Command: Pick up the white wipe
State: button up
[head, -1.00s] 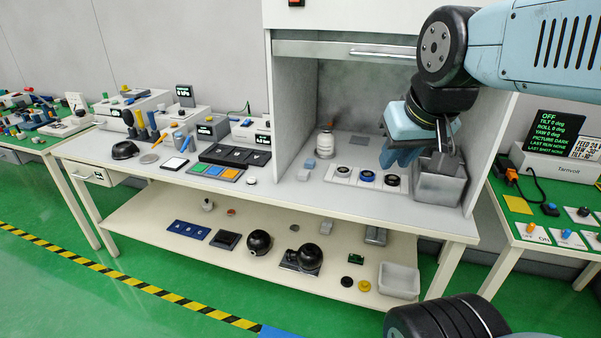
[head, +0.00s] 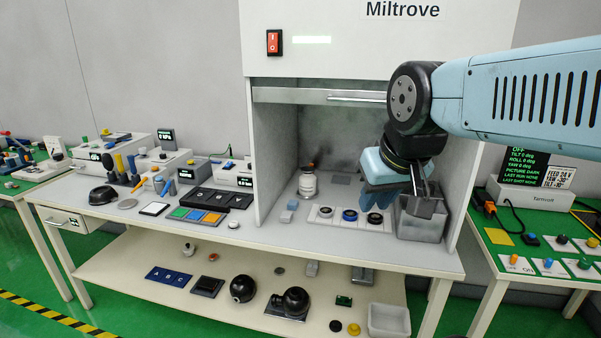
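My gripper (head: 378,200) hangs inside the open hood at the right of the bench, with blue fingers pointing down. It appears above or in front of the row of round pots, beside the grey bin (head: 422,228). The finger gap is not clear, and I see nothing held. The hood area behind my gripper is partly hidden.
A white plate with several dark-ringed pots (head: 348,217) lies below my gripper. A white bottle (head: 308,185) and small pale blocks (head: 290,206) stand to its left. The hood's side walls and raised sash (head: 300,97) bound the space. A lower shelf holds dark domes (head: 243,287).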

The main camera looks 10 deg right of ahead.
aim_at(287, 217)
jog(key=z, duration=1.3)
jog(key=k, duration=0.75)
jog(key=u, duration=0.5)
jog(key=i, duration=1.2)
jog(key=u, duration=0.1)
